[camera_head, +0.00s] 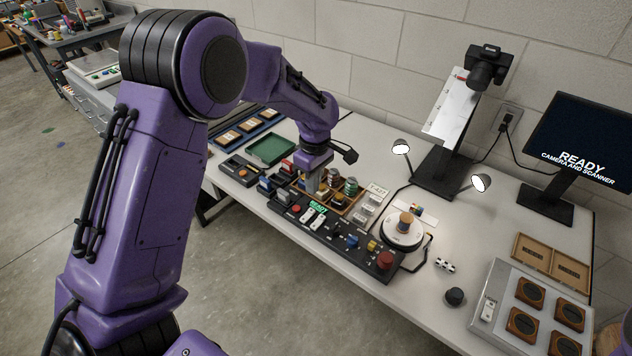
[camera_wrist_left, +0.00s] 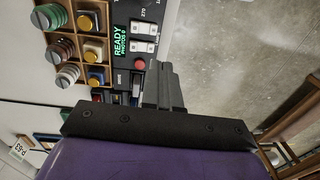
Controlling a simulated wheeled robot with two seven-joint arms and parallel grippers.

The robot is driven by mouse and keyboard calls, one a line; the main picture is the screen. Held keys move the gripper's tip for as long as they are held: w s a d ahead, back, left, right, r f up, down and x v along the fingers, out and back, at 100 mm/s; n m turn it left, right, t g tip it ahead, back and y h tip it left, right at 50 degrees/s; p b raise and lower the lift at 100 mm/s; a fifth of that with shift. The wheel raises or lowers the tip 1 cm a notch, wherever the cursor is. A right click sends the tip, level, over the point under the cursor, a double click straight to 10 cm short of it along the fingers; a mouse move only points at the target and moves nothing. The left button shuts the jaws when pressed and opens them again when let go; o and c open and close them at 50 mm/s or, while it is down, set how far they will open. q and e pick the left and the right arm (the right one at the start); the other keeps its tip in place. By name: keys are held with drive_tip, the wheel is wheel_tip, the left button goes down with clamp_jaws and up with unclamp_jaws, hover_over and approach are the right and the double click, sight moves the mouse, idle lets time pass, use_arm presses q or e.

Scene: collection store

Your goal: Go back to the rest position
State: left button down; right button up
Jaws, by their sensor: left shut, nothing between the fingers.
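My left arm comes in from the left in the head view and reaches over the table. My left gripper (camera_head: 318,183) points down above the black control panel and the wooden sorting tray (camera_head: 343,209). In the left wrist view my left gripper's fingers (camera_wrist_left: 163,84) are together, with nothing between them. They appear over the panel's edge (camera_wrist_left: 121,20) near a red button (camera_wrist_left: 139,64); their height above it is hard to tell. My right gripper is not in view.
Behind are a camera stand (camera_head: 440,170) and a monitor (camera_head: 580,140). Floor at left is open.

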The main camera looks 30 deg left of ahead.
use_arm(q)
drive_tip(key=s+d+f+m+t, duration=0.15)
drive_tip(key=s+f, duration=0.25)
drive_tip(key=f, duration=0.4)
drive_tip(key=s+d+f+m, duration=0.1)
drive_tip(key=s+f+m, duration=0.1)
drive_tip(key=s+f, duration=0.4)
drive_tip(key=s+d+f+m+t, duration=0.1)
drive_tip(key=s+f, duration=0.2)
drive_tip(key=f, duration=0.6)
drive_tip(key=s+a+f+m+y+b, duration=0.1)
drive_tip(key=s+f+m, duration=0.1)
drive_tip(key=s, duration=0.7)
drive_tip(key=s+a+f+m+t+y+b, duration=0.1)
drive_tip(key=s+a+f+m+y+b, duration=0.1)
drive_tip(key=s, duration=0.7)
drive_tip(key=shift+a+f+m, duration=0.2)
drive_tip(key=shift+f+m, duration=0.3)
drive_tip(key=shift+m, duration=0.15)
drive_tip(key=shift+t, duration=0.25)
